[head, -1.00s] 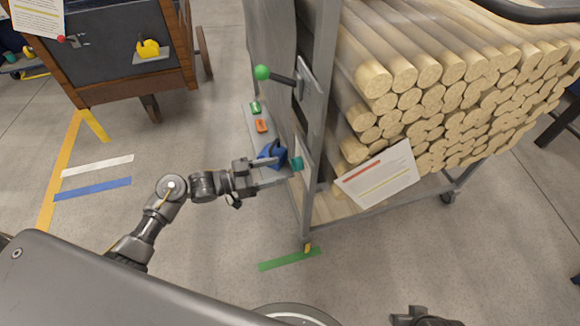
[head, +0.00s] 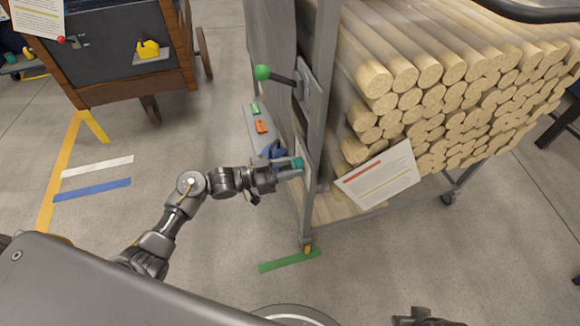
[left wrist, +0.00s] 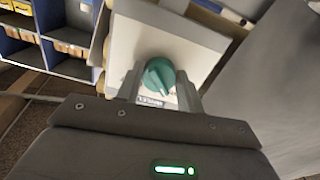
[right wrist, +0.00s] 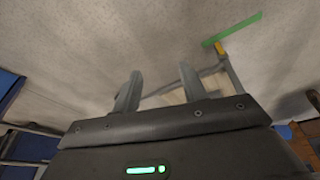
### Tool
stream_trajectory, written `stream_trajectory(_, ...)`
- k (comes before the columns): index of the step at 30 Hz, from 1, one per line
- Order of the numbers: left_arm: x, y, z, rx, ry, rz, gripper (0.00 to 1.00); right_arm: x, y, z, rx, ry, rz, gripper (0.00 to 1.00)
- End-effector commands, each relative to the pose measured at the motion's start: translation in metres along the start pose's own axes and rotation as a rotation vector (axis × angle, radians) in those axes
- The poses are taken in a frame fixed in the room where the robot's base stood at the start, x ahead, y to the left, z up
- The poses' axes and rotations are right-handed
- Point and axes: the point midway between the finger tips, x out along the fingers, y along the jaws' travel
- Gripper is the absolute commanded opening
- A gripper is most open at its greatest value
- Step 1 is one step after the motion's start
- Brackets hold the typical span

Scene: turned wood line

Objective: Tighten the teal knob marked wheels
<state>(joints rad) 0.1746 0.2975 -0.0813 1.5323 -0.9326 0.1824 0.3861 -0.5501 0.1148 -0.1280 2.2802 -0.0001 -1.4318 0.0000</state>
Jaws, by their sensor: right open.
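The teal knob (head: 298,163) sits on a pale plate on the front post of the grey cart. In the left wrist view the knob (left wrist: 160,76) shows a raised grip bar, with a small label (left wrist: 150,101) below it, too small to read. My left gripper (head: 290,166) is at the knob. Its fingers (left wrist: 161,82) are open, one on each side of the knob; I cannot tell whether they touch it. My right gripper (right wrist: 159,82) is open and empty, low over the floor, and only partly shows at the bottom of the head view.
A lever with a green ball (head: 262,73) stands out above the knob. A white card (head: 380,176) hangs by the stacked wooden rods (head: 430,85). A blue object (head: 272,150) is behind my left gripper. Open floor lies left, with a wooden cart (head: 130,50) beyond.

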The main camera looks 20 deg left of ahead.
Motion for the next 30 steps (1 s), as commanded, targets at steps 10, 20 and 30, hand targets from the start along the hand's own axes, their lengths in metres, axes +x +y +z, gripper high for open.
stream_trajectory(10,-0.001,-0.001,0.001,0.033,-0.001,-0.002,0.14,0.002,0.0,0.002,0.0,-0.008,0.0,0.43)
stream_trajectory(20,-0.001,-0.002,0.001,0.24,-0.001,0.0,0.14,-0.012,0.001,0.0,-0.002,0.005,0.002,0.43)
stream_trajectory(30,0.0,-0.003,0.001,0.563,-0.001,0.0,0.14,-0.041,0.001,-0.001,-0.003,0.039,0.003,0.43)
